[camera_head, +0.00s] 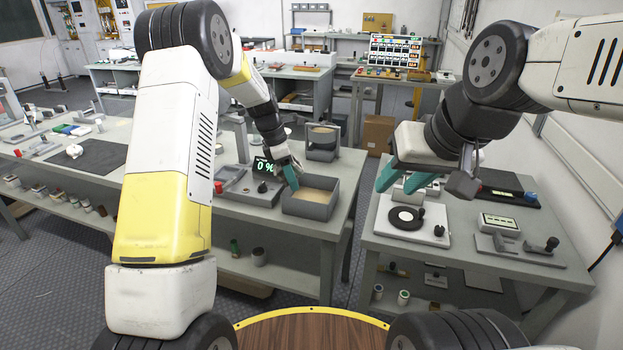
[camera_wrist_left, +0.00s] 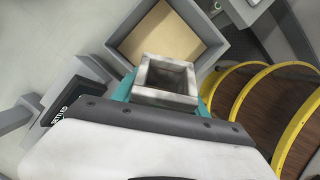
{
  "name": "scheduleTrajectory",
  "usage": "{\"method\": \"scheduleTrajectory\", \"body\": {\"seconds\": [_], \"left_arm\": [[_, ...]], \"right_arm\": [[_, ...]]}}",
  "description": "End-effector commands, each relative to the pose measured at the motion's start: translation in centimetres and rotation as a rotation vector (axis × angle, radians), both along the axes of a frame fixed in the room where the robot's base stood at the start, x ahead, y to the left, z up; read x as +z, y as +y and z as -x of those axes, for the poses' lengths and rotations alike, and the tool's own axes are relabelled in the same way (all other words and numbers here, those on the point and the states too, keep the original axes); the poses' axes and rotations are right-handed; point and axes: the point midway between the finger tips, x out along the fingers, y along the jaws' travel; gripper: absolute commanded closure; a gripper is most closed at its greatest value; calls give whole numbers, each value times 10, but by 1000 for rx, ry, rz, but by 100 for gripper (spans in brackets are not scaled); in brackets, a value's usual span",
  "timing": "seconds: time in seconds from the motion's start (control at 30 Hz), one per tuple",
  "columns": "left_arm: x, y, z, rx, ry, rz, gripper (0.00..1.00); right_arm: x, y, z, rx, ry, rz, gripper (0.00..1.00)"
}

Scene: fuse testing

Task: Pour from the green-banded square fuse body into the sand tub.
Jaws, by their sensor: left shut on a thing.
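The square fuse body (camera_wrist_left: 165,80) shows in the left wrist view as a pale grey, hollow square tube, its open end facing the camera. Its green band cannot be made out. My left gripper (camera_head: 290,176) is shut on it, with teal fingers on either side in the wrist view. The sand tub (camera_head: 306,211) is a grey square box with tan sand inside. The left gripper is over the tub's back left part in the head view. The tub (camera_wrist_left: 213,46) lies just beyond the fuse body in the wrist view. My right gripper (camera_head: 407,181) is open and empty above the right table.
A grey container (camera_head: 322,151) stands behind the tub. The right table holds a white device with a black disc (camera_head: 405,217) and a small instrument (camera_head: 500,223). A gap separates the tables.

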Motion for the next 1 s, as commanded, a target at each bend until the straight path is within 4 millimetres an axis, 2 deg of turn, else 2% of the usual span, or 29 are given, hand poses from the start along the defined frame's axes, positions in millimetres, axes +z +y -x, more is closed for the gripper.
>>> {"method": "scheduleTrajectory", "body": {"seconds": [0.1, 0.3, 1.0], "left_arm": [[10, -1, -2, 8, -30, 108, 100], [3, -1, -2, 6, -62, 254, 100], [-4, 26, 5, 6, -174, 737, 100]], "right_arm": [[0, 0, 0, 0, 0, 0, 64], [0, 0, 0, 0, 0, 0, 64], [0, 0, 0, 0, 0, 0, 64]]}}
